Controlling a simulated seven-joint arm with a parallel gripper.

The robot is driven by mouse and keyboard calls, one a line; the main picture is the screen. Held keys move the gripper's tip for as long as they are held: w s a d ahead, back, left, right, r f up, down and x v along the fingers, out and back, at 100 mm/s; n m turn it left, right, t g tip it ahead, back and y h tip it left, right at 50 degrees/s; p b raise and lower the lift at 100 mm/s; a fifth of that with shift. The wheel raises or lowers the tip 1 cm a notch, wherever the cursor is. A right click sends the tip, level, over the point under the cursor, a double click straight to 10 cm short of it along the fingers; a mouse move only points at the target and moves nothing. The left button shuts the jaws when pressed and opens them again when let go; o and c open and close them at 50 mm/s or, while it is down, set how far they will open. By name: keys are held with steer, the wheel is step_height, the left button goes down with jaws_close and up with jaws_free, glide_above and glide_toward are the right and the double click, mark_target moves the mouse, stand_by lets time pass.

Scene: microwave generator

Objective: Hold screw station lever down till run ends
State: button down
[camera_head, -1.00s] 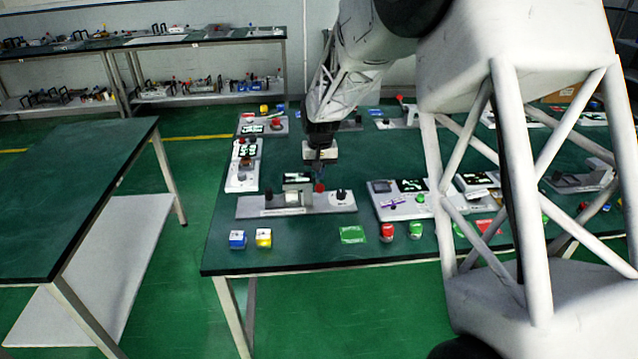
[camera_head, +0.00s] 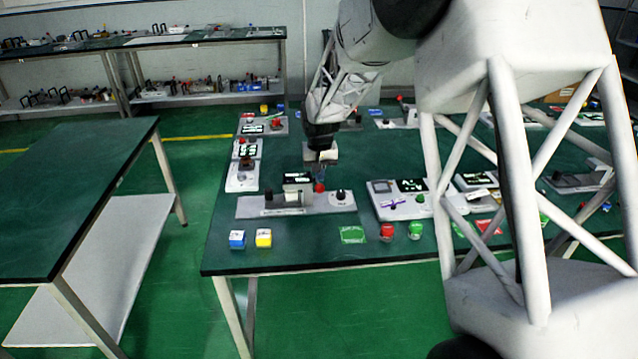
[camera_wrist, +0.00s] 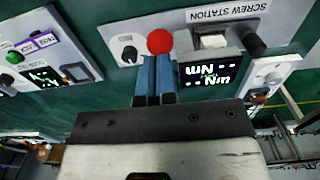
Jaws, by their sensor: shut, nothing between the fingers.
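The screw station (camera_head: 250,208) is a grey panel near the front left of the table, and its label shows upside down in the wrist view (camera_wrist: 222,12). Its lever ends in a red ball (camera_wrist: 159,41), which also shows in the head view (camera_head: 319,187). My gripper (camera_wrist: 154,60) is shut and empty, with its blue fingertips just by the red ball. It stands above the panel in the head view (camera_head: 320,178). I cannot tell whether the fingertips touch the ball. The lever's arm is mostly hidden. A display (camera_wrist: 210,72) reading "Nm" is lit beside the fingers.
On the station are a black knob (camera_wrist: 128,55), a white block (camera_wrist: 212,40) and a black cylinder (camera_wrist: 253,42). Another grey station (camera_head: 400,207) stands close on the right.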

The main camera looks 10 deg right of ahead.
mark_target(320, 187)
steer(key=shift+f, duration=4.2)
stand_by(1.1)
steer(key=shift+r, duration=0.15)
steer(key=shift+r, duration=4.95)
steer(key=shift+r, duration=0.1)
